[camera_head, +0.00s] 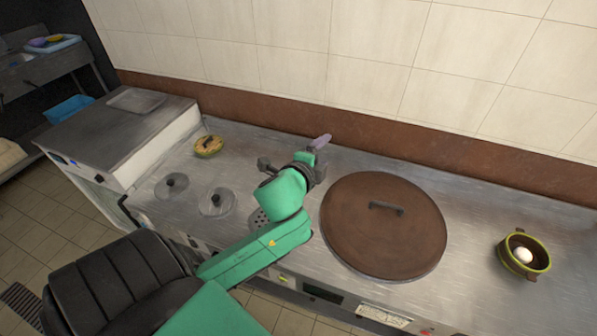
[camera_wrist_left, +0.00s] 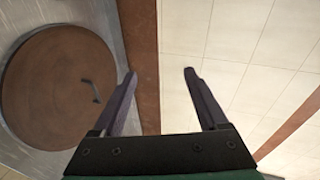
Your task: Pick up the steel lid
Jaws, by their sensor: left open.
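Two small round grey steel-looking lids with dark knobs lie on the left part of the counter, a left one (camera_head: 172,187) and one beside it (camera_head: 217,203). I cannot tell which is meant. A large brown round lid (camera_head: 350,240) with a dark bar handle lies right of my arm; it also shows at the left of the left wrist view (camera_wrist_left: 55,110). My left gripper (camera_head: 320,142) is above the counter near the back wall, right of the small lids and apart from them. In the left wrist view its fingers (camera_wrist_left: 158,75) are open and empty. My right gripper is not seen.
A steel counter (camera_head: 480,220) runs along a tiled wall (camera_head: 400,60). A small yellowish round item (camera_head: 208,146) sits at the back left. A green-rimmed pot (camera_head: 537,263) holding a white egg-like thing stands at right. A boxy appliance (camera_head: 120,125) is at left.

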